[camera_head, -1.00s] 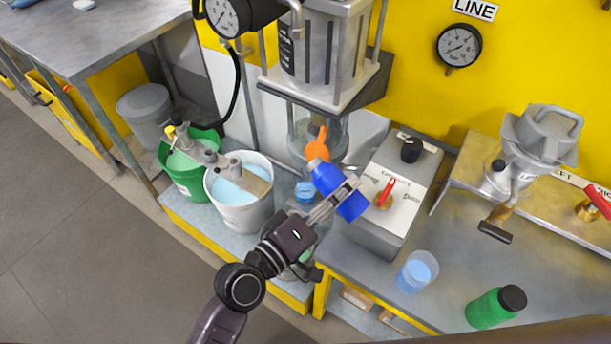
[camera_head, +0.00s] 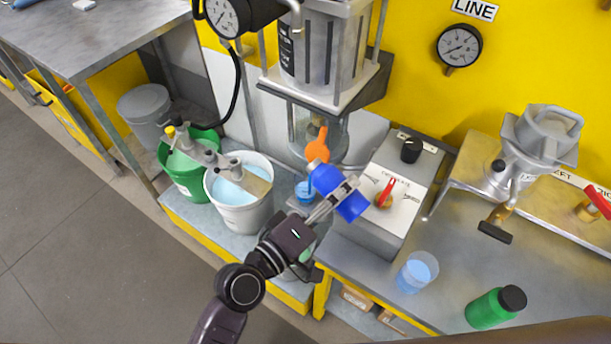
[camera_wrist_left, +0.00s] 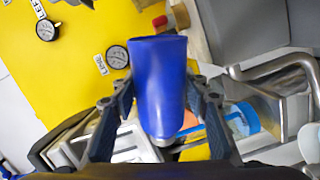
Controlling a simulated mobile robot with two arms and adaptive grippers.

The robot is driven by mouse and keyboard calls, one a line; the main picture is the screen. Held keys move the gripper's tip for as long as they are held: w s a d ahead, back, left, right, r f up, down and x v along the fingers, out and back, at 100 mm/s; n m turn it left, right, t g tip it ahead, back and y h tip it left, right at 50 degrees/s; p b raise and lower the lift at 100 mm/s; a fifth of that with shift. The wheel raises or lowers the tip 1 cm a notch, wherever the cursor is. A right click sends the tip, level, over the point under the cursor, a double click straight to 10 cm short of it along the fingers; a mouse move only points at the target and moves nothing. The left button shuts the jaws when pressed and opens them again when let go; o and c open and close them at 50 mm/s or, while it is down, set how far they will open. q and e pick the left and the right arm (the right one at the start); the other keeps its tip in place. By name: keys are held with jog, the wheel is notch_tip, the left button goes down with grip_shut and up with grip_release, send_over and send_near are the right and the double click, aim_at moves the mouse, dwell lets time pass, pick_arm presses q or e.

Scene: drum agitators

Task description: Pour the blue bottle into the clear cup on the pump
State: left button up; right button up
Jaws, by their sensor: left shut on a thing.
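In the left wrist view the bottle (camera_wrist_left: 160,85) stands between the two fingers (camera_wrist_left: 162,110). A small clear cup with blue liquid (camera_head: 304,193) shows just left of the bottle, below the glass cylinder; it is partly hidden. Another clear cup with blue liquid (camera_head: 416,272) stands on the bench at the right. I cannot tell whether liquid is leaving the bottle. My right gripper is not in view.
A grey control box (camera_head: 390,195) with a red switch is close right of the bottle. The orange handle (camera_head: 317,145) and glass cylinder are just above. A white bucket (camera_head: 230,212) and green bucket (camera_head: 178,185) stand left. A green bottle (camera_head: 490,310) is on the bench.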

pick_arm(q)
jog(key=shift+w+a+n, duration=0.15)
jog(key=shift+w+n, duration=0.05)
jog(key=shift+n, duration=0.4)
dwell(2.0)
